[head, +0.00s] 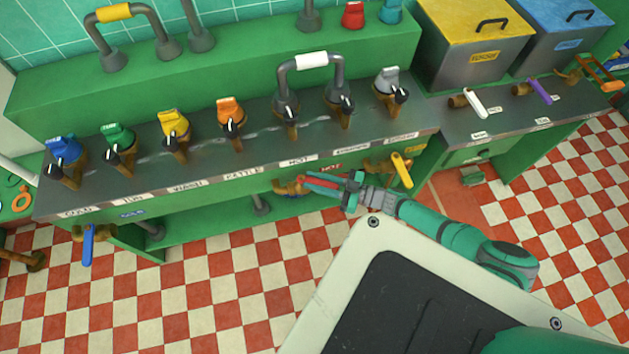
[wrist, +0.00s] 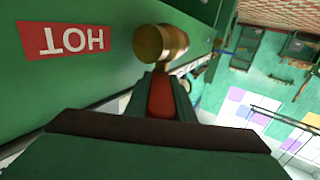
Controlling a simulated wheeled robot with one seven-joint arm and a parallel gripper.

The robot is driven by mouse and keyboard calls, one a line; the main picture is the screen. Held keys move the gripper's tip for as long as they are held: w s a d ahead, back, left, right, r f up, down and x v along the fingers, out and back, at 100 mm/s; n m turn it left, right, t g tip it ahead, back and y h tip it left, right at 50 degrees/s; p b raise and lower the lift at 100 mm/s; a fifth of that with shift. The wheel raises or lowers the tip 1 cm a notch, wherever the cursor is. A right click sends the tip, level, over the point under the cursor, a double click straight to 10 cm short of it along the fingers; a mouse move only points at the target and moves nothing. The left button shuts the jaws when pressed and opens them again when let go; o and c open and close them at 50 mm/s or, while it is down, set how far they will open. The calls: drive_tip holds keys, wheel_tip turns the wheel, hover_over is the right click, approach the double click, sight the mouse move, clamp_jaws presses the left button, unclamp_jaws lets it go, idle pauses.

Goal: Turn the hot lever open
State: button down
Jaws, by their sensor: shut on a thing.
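The hot lever (head: 316,183) is a red handle on a brass valve (head: 289,187) at the front of the green counter, by a red HOT label (head: 331,167). In the head view my gripper (head: 335,184) is at the lever, with its fingers around the red handle. In the wrist view the red lever (wrist: 161,98) sits between my gripper's fingers (wrist: 160,108), below the brass valve end (wrist: 160,45). The HOT sign (wrist: 68,40) shows upside down at the left. My gripper is shut on the lever. The fingers hide part of the handle.
A blue lever (head: 88,245) hangs at the counter's left end. A yellow lever (head: 402,169) is just right of my gripper. Several taps with coloured tops line the counter. A yellow-lidded bin (head: 470,60) stands at the back right. The checkered floor (head: 220,290) in front is clear.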

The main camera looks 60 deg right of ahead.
drive_tip(key=shift+w+d, duration=0.1)
drive_tip(key=shift+w, duration=0.05)
idle(0.3)
drive_tip(key=c, duration=1.5)
unclamp_jaws()
drive_tip(key=v, duration=1.1)
drive_tip(key=shift+w, duration=0.1)
